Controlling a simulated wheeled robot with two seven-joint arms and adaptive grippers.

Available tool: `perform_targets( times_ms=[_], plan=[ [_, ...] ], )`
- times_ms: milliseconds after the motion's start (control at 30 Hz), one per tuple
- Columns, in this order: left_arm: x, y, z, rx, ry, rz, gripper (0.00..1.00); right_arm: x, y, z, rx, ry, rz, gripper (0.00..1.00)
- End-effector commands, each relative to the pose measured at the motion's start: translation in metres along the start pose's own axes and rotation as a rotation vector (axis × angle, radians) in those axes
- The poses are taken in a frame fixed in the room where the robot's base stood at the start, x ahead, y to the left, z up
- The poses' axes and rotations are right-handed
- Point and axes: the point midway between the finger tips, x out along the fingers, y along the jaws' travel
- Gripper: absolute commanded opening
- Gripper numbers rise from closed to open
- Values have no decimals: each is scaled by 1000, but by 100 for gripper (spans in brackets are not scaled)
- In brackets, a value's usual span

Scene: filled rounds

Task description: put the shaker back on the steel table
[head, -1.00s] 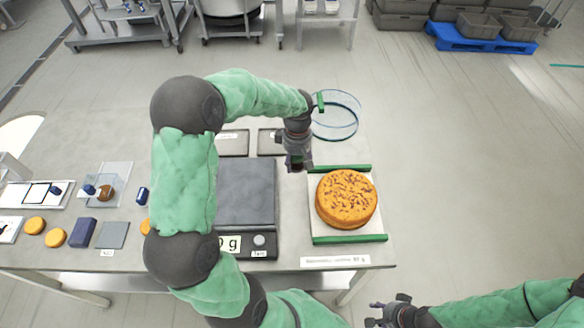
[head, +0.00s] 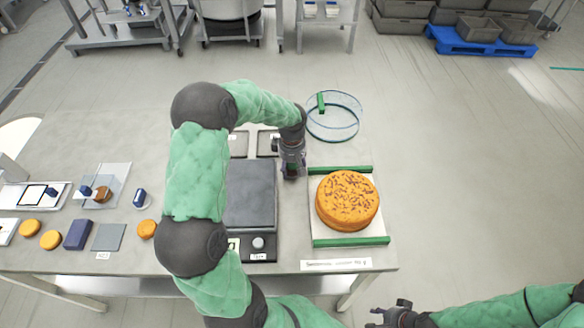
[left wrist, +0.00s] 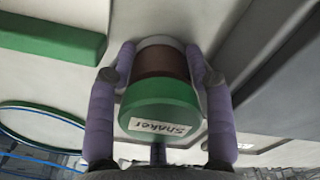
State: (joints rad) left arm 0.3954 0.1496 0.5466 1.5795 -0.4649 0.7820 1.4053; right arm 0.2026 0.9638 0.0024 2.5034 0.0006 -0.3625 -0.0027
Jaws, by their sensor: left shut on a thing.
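The shaker (left wrist: 160,103) has a green labelled cap, a brown body and a pale far end. My left gripper (left wrist: 160,58) is shut on it, with one purple finger on each side of the body. In the head view my left gripper (head: 291,174) points down over the steel table (head: 150,262), between the scale and the cake board. There the shaker is mostly hidden by the gripper. I cannot tell whether its far end touches the table. My right gripper (head: 392,314) hangs off the table's front right, away from the shaker; its jaw opening is unclear.
A round orange cake (head: 347,200) with dark specks sits on a board between green bars (head: 350,241), just right of my left gripper. A dark scale (head: 250,195) stands left. A clear ring (head: 333,118) lies behind. Small rounds and blocks lie at the table's left.

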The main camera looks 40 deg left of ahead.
Motion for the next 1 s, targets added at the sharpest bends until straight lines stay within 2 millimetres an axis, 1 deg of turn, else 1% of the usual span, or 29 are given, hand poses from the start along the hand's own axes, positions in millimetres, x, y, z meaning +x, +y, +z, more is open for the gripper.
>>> perform_targets(
  times_ms=[100,133,167,467,600,667,767,1000],
  plan=[
    [4,0,0,0,0,0,16,3,1,0,0,0,0,40],
    [4,0,0,0,0,-1,58,3,1,0,0,0,0,40],
    [3,0,0,0,0,-1,62,2,1,0,0,0,0,40],
    [3,0,0,0,-1,-1,62,2,1,0,0,0,0,40],
    [-4,0,0,0,0,0,62,-2,-1,0,0,0,0,40],
    [-11,0,0,-1,1,1,62,-4,-1,0,0,0,0,40],
    [-29,0,0,-2,0,2,62,-8,-3,0,0,0,0,40],
    [-78,0,0,0,0,2,62,-19,-7,1,0,0,0,40]
  ],
)
